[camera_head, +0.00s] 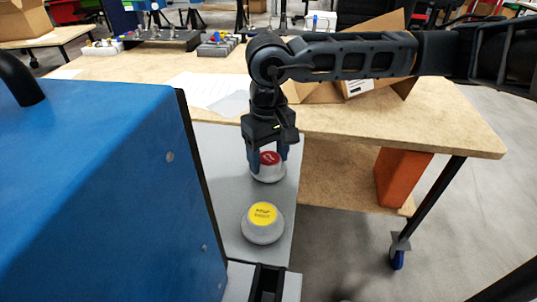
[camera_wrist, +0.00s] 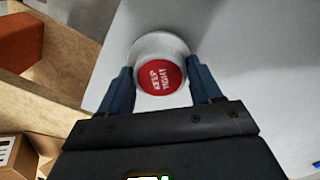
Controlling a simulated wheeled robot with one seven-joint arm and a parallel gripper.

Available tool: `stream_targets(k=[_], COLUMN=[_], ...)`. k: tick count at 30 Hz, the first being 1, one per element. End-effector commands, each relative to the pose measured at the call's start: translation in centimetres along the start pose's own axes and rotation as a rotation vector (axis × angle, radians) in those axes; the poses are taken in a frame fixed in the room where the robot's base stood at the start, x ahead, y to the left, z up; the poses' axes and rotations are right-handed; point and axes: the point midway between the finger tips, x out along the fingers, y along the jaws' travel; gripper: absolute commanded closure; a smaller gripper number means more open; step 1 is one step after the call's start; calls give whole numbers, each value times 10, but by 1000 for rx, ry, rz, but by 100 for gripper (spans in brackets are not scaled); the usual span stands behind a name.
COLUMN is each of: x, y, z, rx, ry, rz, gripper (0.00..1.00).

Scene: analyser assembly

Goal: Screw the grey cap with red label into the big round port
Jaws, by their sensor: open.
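The grey cap with the red label (camera_head: 268,172) stands upright on a grey plate. It also shows in the wrist view (camera_wrist: 158,68), with white lettering on the red top. My gripper (camera_head: 269,160) points down over this cap, with one blue finger on each side of it. In the wrist view the fingers (camera_wrist: 162,88) are spread, and the one at the right is close to the cap; I cannot tell whether either finger touches it. A second grey cap, with a yellow label (camera_head: 263,222), stands nearer on the same plate. I cannot make out the big round port in either view.
The grey plate (camera_head: 232,165) lies beside a large blue housing (camera_head: 95,190) at the left. A wooden table (camera_head: 440,118) stands behind, with papers and an open cardboard box. An orange block (camera_head: 402,178) is under the tabletop at the right.

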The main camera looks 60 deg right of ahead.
Motion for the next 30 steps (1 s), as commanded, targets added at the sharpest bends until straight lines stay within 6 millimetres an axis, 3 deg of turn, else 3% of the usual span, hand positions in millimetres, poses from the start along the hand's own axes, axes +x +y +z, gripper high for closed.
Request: stream_targets(k=[2, 15, 30], x=[0, 0, -31], y=[0, 0, 0], z=[0, 0, -1], rx=[0, 0, -1], ry=[0, 0, 2], rz=[0, 0, 1], gripper=[36, 75, 75])
